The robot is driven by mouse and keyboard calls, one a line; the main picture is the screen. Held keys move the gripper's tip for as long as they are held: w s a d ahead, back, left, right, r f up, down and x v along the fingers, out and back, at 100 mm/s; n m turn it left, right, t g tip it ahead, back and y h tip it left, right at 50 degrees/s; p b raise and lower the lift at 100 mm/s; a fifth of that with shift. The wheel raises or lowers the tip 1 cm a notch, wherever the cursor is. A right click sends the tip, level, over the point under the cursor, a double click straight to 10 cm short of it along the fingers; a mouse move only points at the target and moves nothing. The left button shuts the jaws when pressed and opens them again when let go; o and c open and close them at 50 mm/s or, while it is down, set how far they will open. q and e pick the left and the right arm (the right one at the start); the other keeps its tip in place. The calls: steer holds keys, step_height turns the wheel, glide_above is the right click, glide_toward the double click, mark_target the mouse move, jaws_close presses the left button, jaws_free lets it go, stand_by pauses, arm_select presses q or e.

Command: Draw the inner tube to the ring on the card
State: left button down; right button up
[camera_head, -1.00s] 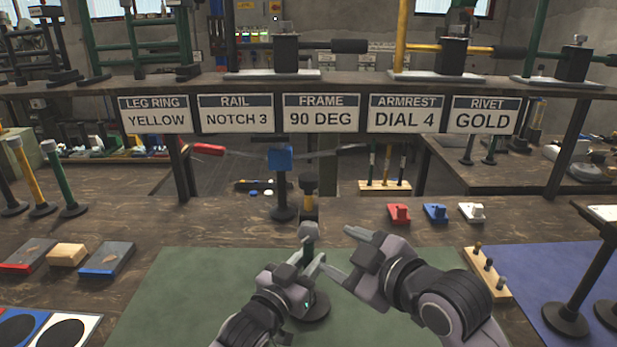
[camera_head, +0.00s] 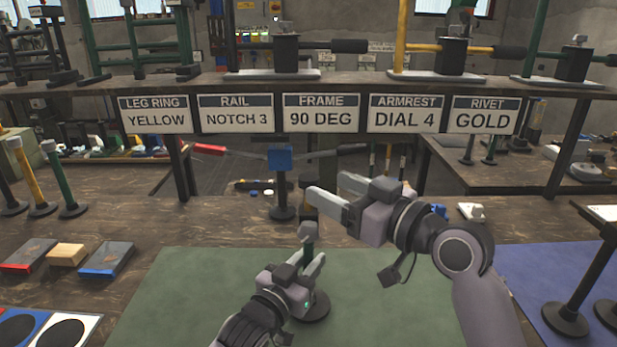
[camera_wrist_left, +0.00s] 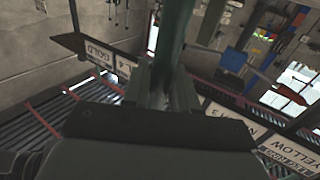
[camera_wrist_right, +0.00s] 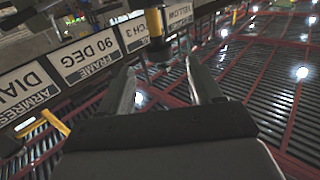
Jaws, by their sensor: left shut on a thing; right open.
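The leg assembly stands upright on the green mat (camera_head: 185,290), on a round black base (camera_head: 315,308). Its green tube (camera_wrist_left: 176,45) passes between the left fingers in the left wrist view. A grey collar (camera_head: 308,231) is above my left gripper (camera_head: 308,259), which is shut on the tube low down. The dark top of the inner tube (camera_head: 307,181) shows above the collar. It also shows, with a yellow band, in the right wrist view (camera_wrist_right: 157,50). My right gripper (camera_head: 326,186) is open beside this top, one finger partly covering it. The card (camera_head: 156,115) reads LEG RING YELLOW.
More cards, including the FRAME card (camera_head: 321,113), hang from the shelf above. A blue block (camera_head: 280,157) on a black stand is behind the leg. Green and yellow posts (camera_head: 64,180) stand at left. A blue mat (camera_head: 575,270) lies at right. The green mat's left part is clear.

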mark_target(317, 182)
steer(key=shift+x, duration=3.15)
